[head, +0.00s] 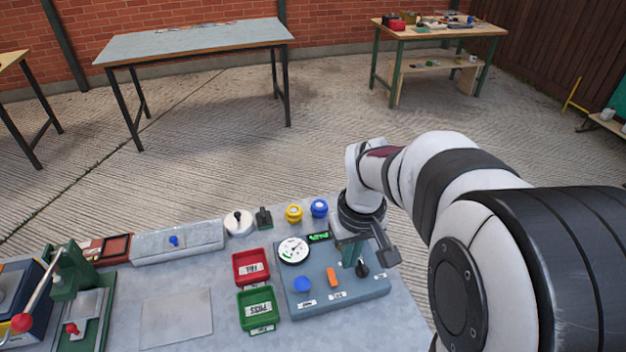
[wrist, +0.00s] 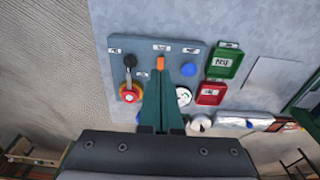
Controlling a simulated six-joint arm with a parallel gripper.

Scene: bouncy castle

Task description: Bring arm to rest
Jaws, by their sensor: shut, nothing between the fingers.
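My gripper (head: 352,254) is at the end of my arm, above the right part of a blue-grey control panel (head: 318,268). Its two green fingers (wrist: 164,82) are together and empty, and they overlap the panel in the wrist view. The panel carries a white dial (head: 293,250), a blue button (head: 303,284), an orange switch (head: 333,276) and a black knob (head: 362,270). I cannot tell whether the fingertips touch the panel. The fingers hide part of it.
A red tray (head: 250,267) and a green tray (head: 259,310) stand left of the panel. Yellow (head: 293,213) and blue (head: 319,208) round pieces stand behind it. A green press (head: 75,285) is at far left. The grey tabletop (head: 225,325) has some clear room.

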